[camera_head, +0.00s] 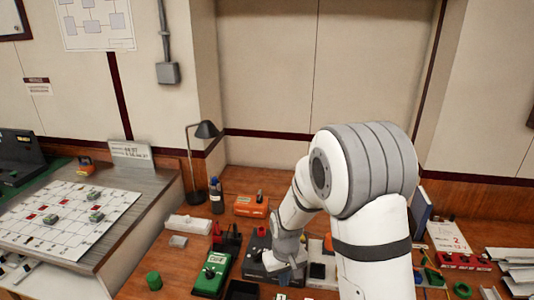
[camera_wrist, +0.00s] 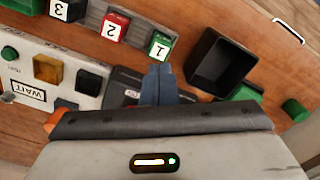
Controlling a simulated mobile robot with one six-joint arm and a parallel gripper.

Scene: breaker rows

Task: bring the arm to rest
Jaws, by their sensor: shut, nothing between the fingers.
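My gripper is shut and empty, with its blue-grey fingers together (camera_wrist: 158,75) in the wrist view. They point down at the bench close to a green block marked 1 (camera_wrist: 160,46); I cannot tell whether they touch anything. In the head view my white and grey arm reaches over the wooden bench (camera_head: 150,270), bent at a high elbow. The hand hangs low among the bench items, and its fingertips are hard to make out there.
A red block marked 2 (camera_wrist: 114,28), a black block marked 3 (camera_wrist: 66,8) and an open black box (camera_wrist: 219,62) lie near the fingers. A pale panel marked WAIT (camera_wrist: 30,92) is left. A black lamp (camera_head: 206,130) and orange box (camera_head: 251,206) stand behind.

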